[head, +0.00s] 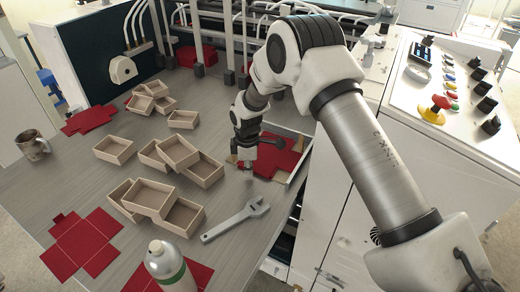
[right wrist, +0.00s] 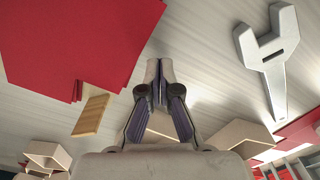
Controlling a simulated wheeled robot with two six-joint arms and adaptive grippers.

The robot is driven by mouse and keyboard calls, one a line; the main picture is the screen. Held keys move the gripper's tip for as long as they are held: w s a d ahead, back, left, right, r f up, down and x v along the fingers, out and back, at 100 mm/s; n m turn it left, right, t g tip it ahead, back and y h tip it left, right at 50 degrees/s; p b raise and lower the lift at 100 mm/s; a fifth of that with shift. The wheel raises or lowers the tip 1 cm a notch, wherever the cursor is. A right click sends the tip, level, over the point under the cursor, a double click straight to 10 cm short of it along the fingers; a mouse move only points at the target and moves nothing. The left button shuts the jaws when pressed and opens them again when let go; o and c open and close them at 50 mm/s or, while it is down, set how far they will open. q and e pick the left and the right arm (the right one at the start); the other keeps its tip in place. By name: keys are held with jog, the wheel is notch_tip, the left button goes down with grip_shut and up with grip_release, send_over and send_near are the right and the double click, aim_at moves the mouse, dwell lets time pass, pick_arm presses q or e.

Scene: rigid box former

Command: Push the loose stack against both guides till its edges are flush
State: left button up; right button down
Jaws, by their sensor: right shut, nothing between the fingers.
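The loose stack of red card blanks (head: 283,158) lies at the right side of the grey table, partly hidden by my right arm. In the right wrist view the red stack (right wrist: 75,40) fills the upper left, and its lower edges look slightly staggered. Pale raised strips, apparently the guides (head: 301,165), run along the right and far sides of the stack. I cannot tell whether the stack touches them. My right gripper (head: 246,166) is shut and empty, at the stack's left side. In the right wrist view its fingertips (right wrist: 160,68) are beside the red edge. My left gripper is not in view.
A wrench (head: 236,218) lies near the gripper; a spray can (head: 168,268) stands at the front. Several open wooden trays (head: 176,152) fill the table's middle. A tan block (right wrist: 92,115) is by the stack. A mug (head: 33,146) stands at left, a control panel (head: 455,90) at right.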

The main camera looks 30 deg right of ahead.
aim_at(255, 168)
jog(key=shift+f+b, duration=0.4)
jog(key=shift+f, duration=0.45)
jog(key=shift+r+p, duration=0.2)
jog(key=shift+p, duration=0.1)
jog(key=shift+w+d, duration=0.55)
jog(key=shift+d, duration=0.3)
jog(key=shift+w+d, duration=0.5)
jog(key=shift+d, duration=0.3)
jog(key=shift+r, duration=0.1)
notch_tip(255, 168, up, 9)
jog(key=a+p, duration=0.1)
jog(key=p, duration=0.5)
jog(key=shift+s, duration=0.4)
